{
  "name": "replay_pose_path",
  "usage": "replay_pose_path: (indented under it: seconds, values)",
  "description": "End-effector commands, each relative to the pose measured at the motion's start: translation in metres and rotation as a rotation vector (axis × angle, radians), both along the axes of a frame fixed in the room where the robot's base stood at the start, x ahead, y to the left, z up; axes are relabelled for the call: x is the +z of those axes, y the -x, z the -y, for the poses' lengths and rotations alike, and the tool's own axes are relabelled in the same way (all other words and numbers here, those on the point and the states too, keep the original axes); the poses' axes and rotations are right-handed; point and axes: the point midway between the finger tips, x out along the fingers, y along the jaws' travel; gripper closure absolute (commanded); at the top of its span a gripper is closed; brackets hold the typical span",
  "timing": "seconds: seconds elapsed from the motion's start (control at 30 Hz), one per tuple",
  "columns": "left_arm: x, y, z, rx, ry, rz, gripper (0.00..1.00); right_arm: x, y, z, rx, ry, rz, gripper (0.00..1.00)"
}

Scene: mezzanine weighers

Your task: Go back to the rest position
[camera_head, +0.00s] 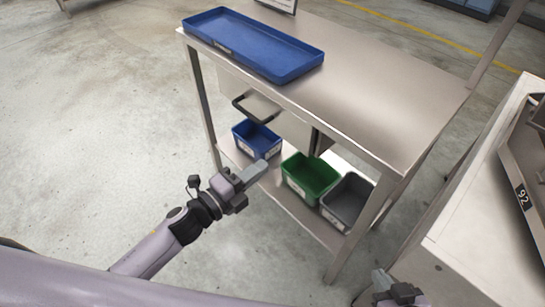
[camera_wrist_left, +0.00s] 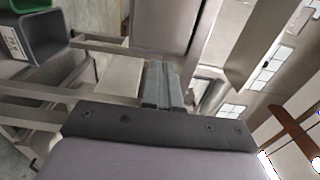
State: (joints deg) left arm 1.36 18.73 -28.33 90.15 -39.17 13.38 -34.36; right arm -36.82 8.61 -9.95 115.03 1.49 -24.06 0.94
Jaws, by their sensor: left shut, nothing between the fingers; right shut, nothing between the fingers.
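My left gripper (camera_head: 256,172) is shut and empty in the head view, with its arm coming in from the lower left. It is in front of the steel table (camera_head: 395,100), and its fingertips overlap the view of the lower shelf near the blue bin. In the left wrist view its fingers (camera_wrist_left: 162,84) are together with nothing between them. My right gripper (camera_head: 381,280) shows only in part at the bottom edge of the head view, to the right of the middle. It is shut, with no object seen in it.
A blue tray (camera_head: 265,35) lies on the tabletop. A blue bin (camera_head: 250,138), a green bin (camera_head: 309,184) and a grey bin (camera_head: 347,204) stand on the lower shelf. A drawer handle (camera_head: 240,105) juts out. A pale bench (camera_head: 480,215) is at right. The floor at left is clear.

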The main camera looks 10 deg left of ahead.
Motion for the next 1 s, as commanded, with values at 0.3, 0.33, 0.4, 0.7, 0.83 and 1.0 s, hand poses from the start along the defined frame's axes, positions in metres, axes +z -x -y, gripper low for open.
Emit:
replay_pose_path:
  seconds: [0.3, 0.33, 0.4, 0.7, 0.83, 1.0]
  values:
    - [0.000, 0.018, -0.014, 0.001, 0.001, -0.001, 1.00, -0.001, 0.000, 0.001, 0.000, 0.002, -0.001, 1.00]
    - [0.000, 0.018, -0.014, 0.001, 0.001, -0.001, 1.00, -0.001, 0.000, 0.001, 0.000, 0.002, -0.001, 1.00]
    - [0.000, 0.018, -0.015, 0.001, 0.001, -0.001, 1.00, -0.001, 0.000, 0.001, 0.000, 0.002, -0.001, 1.00]
    - [0.005, 0.034, -0.030, 0.133, 0.208, -0.204, 1.00, 0.019, 0.000, 0.001, 0.000, 0.004, 0.001, 1.00]
    - [-0.001, 0.063, -0.057, 0.336, 0.505, -0.492, 1.00, 0.042, 0.000, 0.001, -0.002, 0.004, 0.010, 1.00]
    - [-0.018, 0.118, -0.087, 0.608, 0.881, -0.846, 1.00, 0.061, 0.001, 0.004, -0.010, 0.009, 0.012, 1.00]
